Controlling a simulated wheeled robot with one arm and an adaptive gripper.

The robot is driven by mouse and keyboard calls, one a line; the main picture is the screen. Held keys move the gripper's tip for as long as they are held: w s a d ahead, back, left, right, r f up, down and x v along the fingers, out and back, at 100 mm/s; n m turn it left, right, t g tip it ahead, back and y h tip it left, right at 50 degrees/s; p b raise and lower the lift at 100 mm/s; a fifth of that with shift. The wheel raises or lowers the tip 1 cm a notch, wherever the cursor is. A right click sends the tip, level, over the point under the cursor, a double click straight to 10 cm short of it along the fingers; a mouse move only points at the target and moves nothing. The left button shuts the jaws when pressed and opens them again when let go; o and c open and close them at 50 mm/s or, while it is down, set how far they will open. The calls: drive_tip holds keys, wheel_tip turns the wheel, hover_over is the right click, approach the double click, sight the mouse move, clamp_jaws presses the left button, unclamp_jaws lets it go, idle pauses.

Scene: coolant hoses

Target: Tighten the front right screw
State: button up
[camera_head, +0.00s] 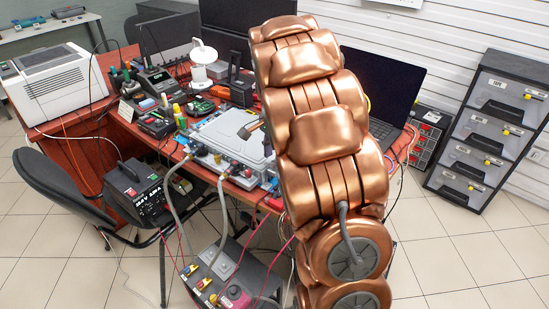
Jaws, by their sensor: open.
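The grey box with a flat lid (228,134) lies on the red-brown desk, with hose fittings along its front edge. Two grey hoses (222,205) run from its front down to a dark unit (235,272) on the floor side. My copper arm rises through the middle and covers the box's right part. The front right screw cannot be made out.
The desk (118,76) is crowded with tools, a white printer (52,83), a white lamp (204,62) and a laptop (382,88). Drawers (488,135) stand at the right; the floor there is clear.

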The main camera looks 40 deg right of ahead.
wheel_tip(320, 180, up, 10)
idle(0.5)
drive_tip(key=shift+r, duration=0.1)
idle(0.4)
drive_tip(key=s+a+r+n+p, duration=0.1)
drive_tip(key=s+a+n+p, duration=0.2)
drive_tip(key=s, duration=0.7)
drive_tip(key=s+a+r+n+g+p, duration=0.1)
drive_tip(key=s+a+n+p, duration=0.3)
drive_tip(key=s+a+n, duration=0.4)
drive_tip(key=s+a+r+n+p, duration=0.1)
drive_tip(key=s+a+n+p, duration=0.3)
drive_tip(key=s+a, duration=0.6)
drive_tip(key=s+n, duration=0.2)
drive_tip(key=shift+s+r+g, duration=0.15)
drive_tip(key=shift+s+g, duration=0.2)
drive_tip(key=shift+g, duration=0.05)
